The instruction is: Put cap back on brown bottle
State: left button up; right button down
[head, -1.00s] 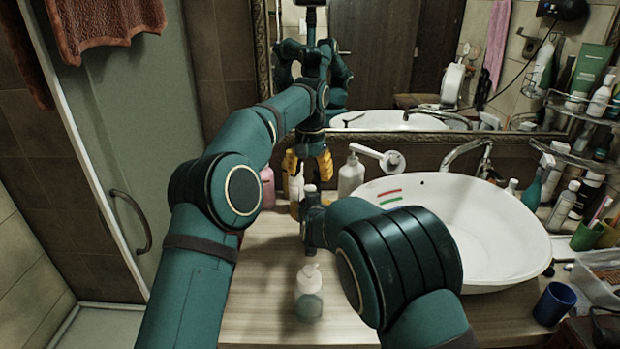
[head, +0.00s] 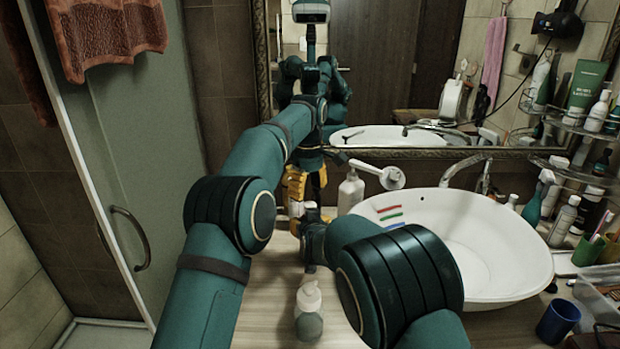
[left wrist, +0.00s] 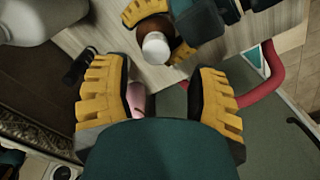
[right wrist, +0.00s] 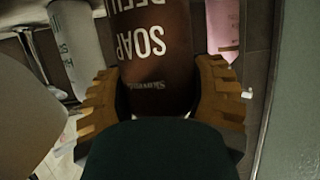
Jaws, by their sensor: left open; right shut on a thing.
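The brown bottle (left wrist: 153,24) stands on the counter in the left wrist view, with a white cap (left wrist: 155,47) at its top. Whether the cap is fully seated I cannot tell. My right gripper (right wrist: 160,100) is shut around the bottle's body, whose "SOAP" label shows in the right wrist view (right wrist: 150,45). My left gripper (left wrist: 160,95) is open and empty, pointing down above and beside the capped top, apart from it. In the head view my left gripper (head: 305,187) is at the back of the counter; the arms mostly hide the bottle.
A white dispenser (head: 350,191) stands just right of the grippers. The basin (head: 480,245) fills the right side. The mirror is close behind.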

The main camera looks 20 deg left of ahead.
aim_at(310, 204)
pick_arm(q)
jog(key=n, duration=0.6)
jog(key=shift+r, duration=0.3)
jog(key=n, duration=0.5)
jog(key=shift+r, duration=0.35)
jog(key=n, duration=0.5)
jog(key=shift+d+r+n, duration=0.15)
jog(key=shift+r+n, duration=0.25)
jog(key=n, duration=0.2)
jog(key=r+n, duration=0.1)
jog(key=n, duration=0.2)
jog(key=shift+d, duration=0.1)
jog(key=shift+f, duration=0.1)
jog(key=shift+w+f, duration=0.1)
jog(key=shift+f, duration=3.85)
